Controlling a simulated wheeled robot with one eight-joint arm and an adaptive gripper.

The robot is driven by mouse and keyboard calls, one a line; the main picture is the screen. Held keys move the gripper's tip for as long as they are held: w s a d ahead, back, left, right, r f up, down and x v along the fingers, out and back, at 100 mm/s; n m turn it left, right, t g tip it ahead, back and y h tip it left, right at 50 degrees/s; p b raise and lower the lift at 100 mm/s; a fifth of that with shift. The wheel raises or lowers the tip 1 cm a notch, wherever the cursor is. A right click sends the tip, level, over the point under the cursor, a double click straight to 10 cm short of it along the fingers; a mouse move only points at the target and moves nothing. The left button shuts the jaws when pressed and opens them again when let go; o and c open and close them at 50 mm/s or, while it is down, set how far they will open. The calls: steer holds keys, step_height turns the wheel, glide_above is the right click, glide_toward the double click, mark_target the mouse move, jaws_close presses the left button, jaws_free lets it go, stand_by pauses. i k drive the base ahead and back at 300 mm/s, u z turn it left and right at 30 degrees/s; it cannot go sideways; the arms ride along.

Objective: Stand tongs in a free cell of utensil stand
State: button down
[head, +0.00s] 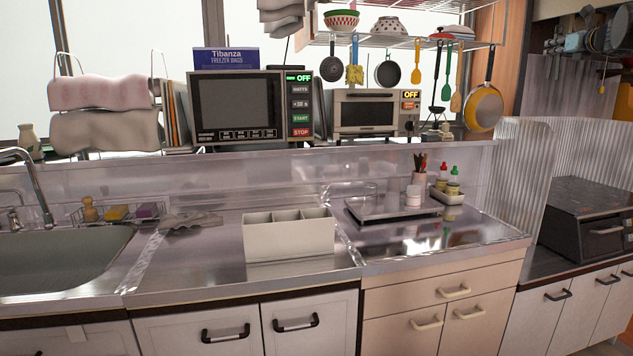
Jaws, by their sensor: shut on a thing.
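The utensil stand (289,243) is a pale box on the steel counter, left of the raised worktop section. Thin dividers split its open top into cells side by side. Nothing sticks up out of the cells, but their floors are hidden by the front wall. I cannot make out the tongs in the head view. My gripper is not in view.
A crumpled grey cloth (190,221) lies left of the stand, near the sink (60,262). A metal tray (393,210) with cups and a caddy with bottles (448,190) stand to the right. Counter around the stand's front is clear.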

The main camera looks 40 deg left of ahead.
mark_target(266, 252)
steer(key=z, duration=0.35)
steer(key=k, duration=2.95)
steer(key=u, duration=1)
steer(key=i, duration=1.05)
steer(key=z, duration=0.05)
